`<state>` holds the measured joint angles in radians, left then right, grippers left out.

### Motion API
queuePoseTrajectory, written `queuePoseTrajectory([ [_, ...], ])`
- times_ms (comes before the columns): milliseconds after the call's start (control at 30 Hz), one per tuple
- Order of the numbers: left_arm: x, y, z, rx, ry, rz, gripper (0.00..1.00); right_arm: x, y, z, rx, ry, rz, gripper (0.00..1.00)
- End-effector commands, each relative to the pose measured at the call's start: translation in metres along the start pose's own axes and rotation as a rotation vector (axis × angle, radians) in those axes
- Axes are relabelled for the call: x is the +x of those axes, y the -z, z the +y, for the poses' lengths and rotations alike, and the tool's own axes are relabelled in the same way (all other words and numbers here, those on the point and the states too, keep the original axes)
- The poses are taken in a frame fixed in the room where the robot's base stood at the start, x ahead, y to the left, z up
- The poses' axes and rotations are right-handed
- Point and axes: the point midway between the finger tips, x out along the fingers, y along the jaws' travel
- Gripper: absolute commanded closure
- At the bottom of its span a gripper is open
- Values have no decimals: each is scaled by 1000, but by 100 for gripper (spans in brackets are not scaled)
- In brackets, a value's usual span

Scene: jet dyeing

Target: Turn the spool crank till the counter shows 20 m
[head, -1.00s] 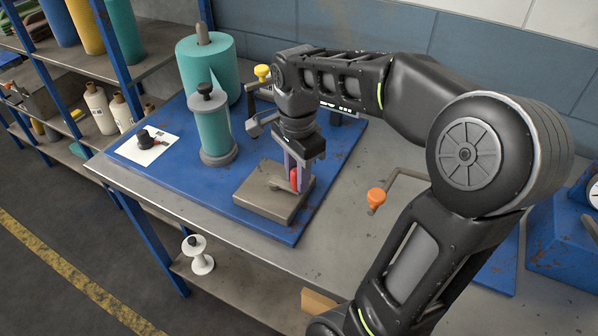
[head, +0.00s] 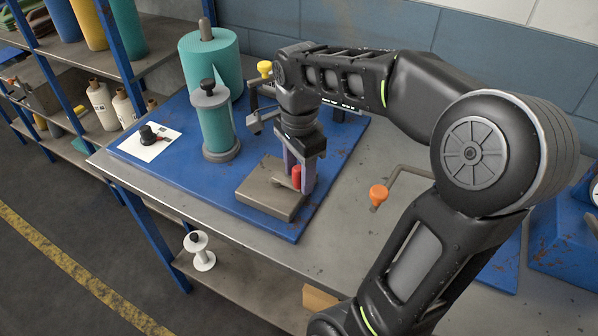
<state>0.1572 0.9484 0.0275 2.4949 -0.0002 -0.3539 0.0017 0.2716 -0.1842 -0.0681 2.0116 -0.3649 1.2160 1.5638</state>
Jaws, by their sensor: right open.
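My right gripper (head: 298,176) points down over a brown-grey block (head: 268,198) on the blue base plate. It is open, with a short red upright piece (head: 297,172) at its fingers; I cannot tell whether they touch it. A crank with a yellow knob (head: 265,68) stands behind my right wrist, partly hidden by it. A teal spool (head: 215,125) with a black top knob stands upright to the left of the gripper. A second crank with an orange knob (head: 378,194) lies to the right, apart from the gripper. No counter reading is visible. My left gripper is not in view.
A large teal roll (head: 211,66) stands at the back of the blue plate (head: 190,178). A white card (head: 149,141) with a black knob lies at the left. A white spool (head: 199,250) sits on the lower shelf. My right arm covers much of the bench's right side.

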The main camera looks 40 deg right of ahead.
Motion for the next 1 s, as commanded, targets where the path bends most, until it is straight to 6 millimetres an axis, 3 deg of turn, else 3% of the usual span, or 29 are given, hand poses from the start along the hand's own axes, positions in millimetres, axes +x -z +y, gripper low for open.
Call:
queuePoseTrajectory([
  [267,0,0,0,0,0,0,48,-8,0,0,0,1,1,53],
  [567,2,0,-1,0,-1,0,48,-54,0,-1,0,4,1,53],
  [700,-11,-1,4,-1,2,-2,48,-75,0,0,0,0,0,53],
  [1000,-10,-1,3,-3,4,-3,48,-78,0,0,0,0,0,53],
])
